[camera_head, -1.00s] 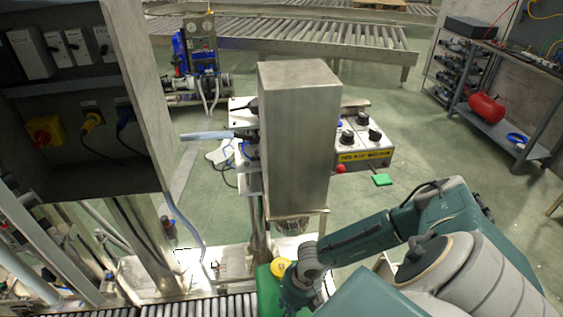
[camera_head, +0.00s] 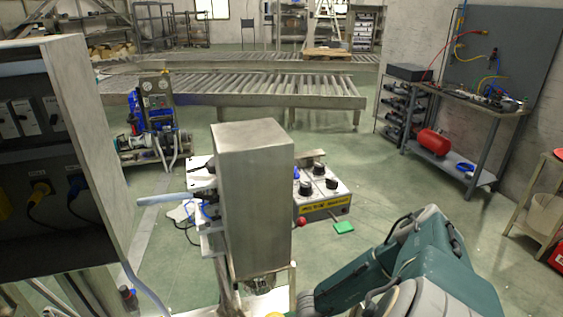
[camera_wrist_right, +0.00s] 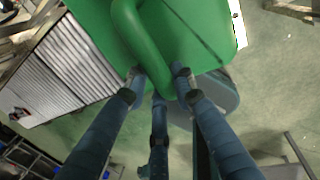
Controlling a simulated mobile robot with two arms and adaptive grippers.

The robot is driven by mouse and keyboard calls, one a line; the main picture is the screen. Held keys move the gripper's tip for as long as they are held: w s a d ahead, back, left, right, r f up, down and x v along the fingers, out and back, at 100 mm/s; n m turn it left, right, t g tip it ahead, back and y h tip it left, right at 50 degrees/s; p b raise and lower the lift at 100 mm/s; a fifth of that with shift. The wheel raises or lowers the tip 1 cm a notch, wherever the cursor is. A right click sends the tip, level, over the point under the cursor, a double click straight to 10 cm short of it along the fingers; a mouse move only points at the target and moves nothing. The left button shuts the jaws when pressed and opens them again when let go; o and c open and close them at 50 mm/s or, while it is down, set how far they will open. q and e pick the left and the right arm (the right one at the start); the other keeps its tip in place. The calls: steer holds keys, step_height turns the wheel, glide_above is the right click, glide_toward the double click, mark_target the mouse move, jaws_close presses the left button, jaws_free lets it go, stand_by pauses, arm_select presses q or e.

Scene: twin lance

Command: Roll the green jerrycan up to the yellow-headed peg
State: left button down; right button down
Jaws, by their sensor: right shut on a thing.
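The green jerrycan (camera_wrist_right: 205,25) fills the top of the right wrist view. My right gripper (camera_wrist_right: 157,80) is shut on its handle (camera_wrist_right: 132,35), with fingers on both sides of it. In the head view my right arm comes in at the lower right, and its gripper is below the frame. A small bit of yellow shows at the bottom edge there; I cannot tell whether it is the peg's head or a cap. The peg is not clearly visible. My left gripper is in neither current view.
Rollers (camera_wrist_right: 55,75) lie beside the jerrycan in the right wrist view. In the head view a tall metal box (camera_head: 252,200) stands centrally, with a control box (camera_head: 322,192) beside it. A dark electrical cabinet (camera_head: 45,140) is at left. Open floor lies at right.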

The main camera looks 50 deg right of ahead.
steer(key=shift+s+d+f, duration=0.25)
steer(key=shift+s+d, duration=0.95)
steer(key=shift+s, duration=0.05)
steer(key=shift+s+d, duration=0.7)
steer(key=shift+d, duration=0.2)
stand_by(0.4)
steer(key=c, duration=1.2)
jaws_free()
steer(key=shift+w, duration=0.15)
steer(key=shift+o, duration=0.2)
steer(key=shift+w+d, duration=0.15)
steer(key=shift+w+r, duration=0.1)
steer(key=o, duration=0.6)
